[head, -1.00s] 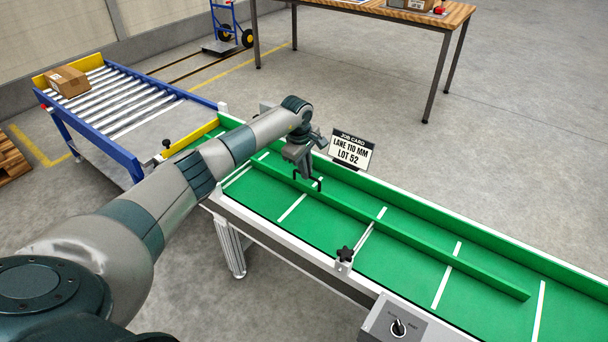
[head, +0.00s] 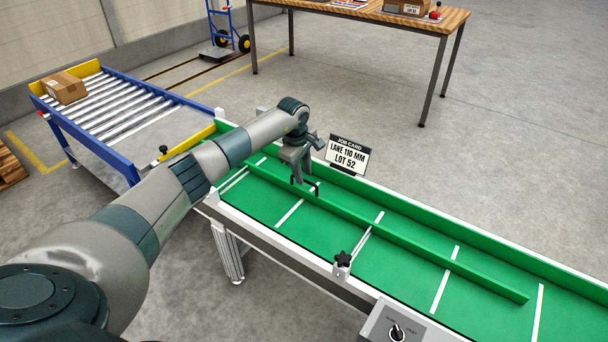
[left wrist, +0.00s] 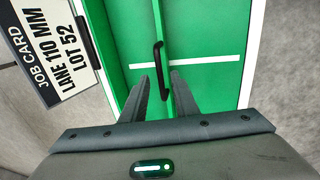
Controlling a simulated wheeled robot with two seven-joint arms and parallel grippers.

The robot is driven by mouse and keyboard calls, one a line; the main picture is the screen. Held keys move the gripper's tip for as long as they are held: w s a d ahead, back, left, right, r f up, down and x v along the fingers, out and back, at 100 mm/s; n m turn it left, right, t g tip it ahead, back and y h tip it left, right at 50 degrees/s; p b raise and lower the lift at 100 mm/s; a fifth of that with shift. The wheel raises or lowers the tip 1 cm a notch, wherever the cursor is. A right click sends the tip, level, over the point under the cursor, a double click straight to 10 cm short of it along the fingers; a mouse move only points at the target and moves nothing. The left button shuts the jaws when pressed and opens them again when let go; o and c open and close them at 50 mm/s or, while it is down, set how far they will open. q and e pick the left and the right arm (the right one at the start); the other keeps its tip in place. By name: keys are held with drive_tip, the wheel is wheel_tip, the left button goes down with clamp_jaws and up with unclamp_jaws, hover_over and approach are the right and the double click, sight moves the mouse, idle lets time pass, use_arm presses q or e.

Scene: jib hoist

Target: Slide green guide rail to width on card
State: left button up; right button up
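The green guide rail (head: 420,247) is a long upright strip along the green conveyor bed, with its black handle (head: 316,189) near the far end. The handle also shows in the left wrist view (left wrist: 159,62). The job card (head: 348,155) reads "LANE 110 MM, LOT 52" and stands at the far side wall; it fills the left of the wrist view (left wrist: 50,50). My left gripper (head: 303,180) is over the rail at the handle. In the wrist view its fingers (left wrist: 160,82) are apart, with the handle's near end between them; contact cannot be told. My right gripper is out of view.
A black star knob (head: 343,258) stands on the near side wall, and a switch box (head: 395,328) is fixed at the front. White lines (head: 446,280) cross the bed. A roller conveyor (head: 115,105) with a carton (head: 64,88) is at left; a wooden table (head: 450,20) stands behind.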

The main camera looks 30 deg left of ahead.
use_arm(q)
drive_tip(key=s+r, duration=0.3)
drive_tip(key=r, duration=1.3)
drive_tip(key=shift+f, duration=0.15)
